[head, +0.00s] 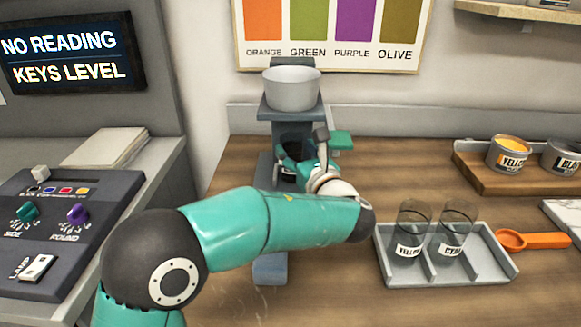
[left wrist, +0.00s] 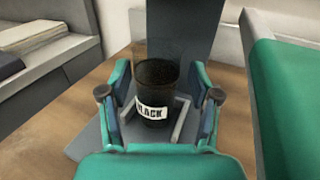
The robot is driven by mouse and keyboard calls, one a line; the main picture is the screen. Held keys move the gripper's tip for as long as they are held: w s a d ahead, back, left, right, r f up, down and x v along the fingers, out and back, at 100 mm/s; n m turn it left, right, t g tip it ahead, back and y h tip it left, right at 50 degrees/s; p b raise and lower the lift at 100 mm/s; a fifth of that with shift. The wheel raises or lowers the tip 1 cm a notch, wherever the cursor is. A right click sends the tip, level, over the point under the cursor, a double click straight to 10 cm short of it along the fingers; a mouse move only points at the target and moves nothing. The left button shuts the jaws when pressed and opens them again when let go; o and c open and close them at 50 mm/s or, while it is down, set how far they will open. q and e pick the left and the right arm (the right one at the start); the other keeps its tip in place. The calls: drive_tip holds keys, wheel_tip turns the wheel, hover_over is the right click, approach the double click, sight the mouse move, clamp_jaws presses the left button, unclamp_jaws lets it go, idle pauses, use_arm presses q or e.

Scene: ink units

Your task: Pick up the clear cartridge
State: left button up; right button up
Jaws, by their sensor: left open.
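A clear-walled cartridge (left wrist: 156,75) with dark contents and a "BLACK" label stands upright on the grey base of a stand in the left wrist view. My left gripper (head: 298,160) is at the stand in the head view. In the left wrist view its open fingers (left wrist: 158,95) are on both sides of this cartridge, with a gap visible on each side. In the head view my gripper and arm mostly hide this cartridge. Two more clear cartridges, labelled "YELLOW" (head: 409,235) and "CYAN" (head: 453,235), stand in a grey tray (head: 480,270). My right gripper is not in view.
The stand (head: 274,112) holds a white bowl (head: 292,90) above my gripper. An orange scoop (head: 535,240) lies right of the tray. Ink tins stand on a wooden board (head: 475,165). A control panel (head: 55,235) is at the left. Bare table shows between stand and tray.

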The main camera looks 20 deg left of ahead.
use_arm(q)
drive_tip(key=shift+x, duration=2.6)
drive_tip(key=shift+s+a+f, duration=0.1)
clamp_jaws()
